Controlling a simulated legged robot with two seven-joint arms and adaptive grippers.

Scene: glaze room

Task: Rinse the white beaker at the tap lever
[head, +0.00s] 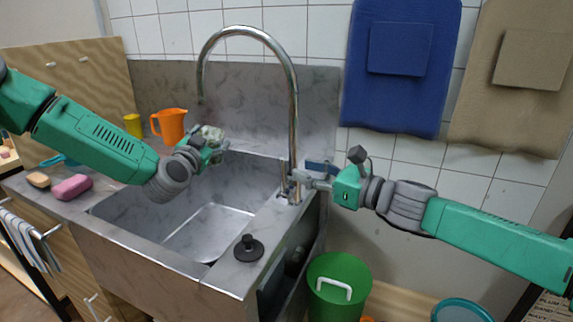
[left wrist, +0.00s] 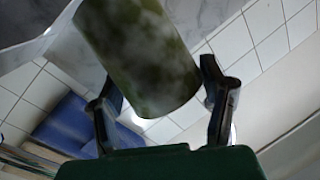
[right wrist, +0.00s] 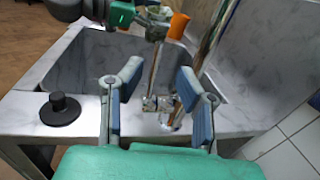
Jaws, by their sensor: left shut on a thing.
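The beaker (head: 211,133), pale with mottled green patches, is held in my left gripper (head: 208,148) above the sink (head: 150,218), close under the spout end of the tap (head: 293,110). In the left wrist view the beaker (left wrist: 140,55) looks tilted and mottled dark green between the two fingers. No water stream shows. My right gripper (head: 312,175) is at the tap's base. In the right wrist view its fingers (right wrist: 160,90) are spread, with the upright tap lever (right wrist: 153,75) ahead between them. I cannot tell whether they touch it.
An orange jug (head: 168,125) and yellow cup (head: 133,125) stand behind the sink's left side. A pink sponge (head: 72,187) lies on the left ledge. A black plug (head: 248,248) sits on the front right corner. A green bucket (head: 338,275) stands below right.

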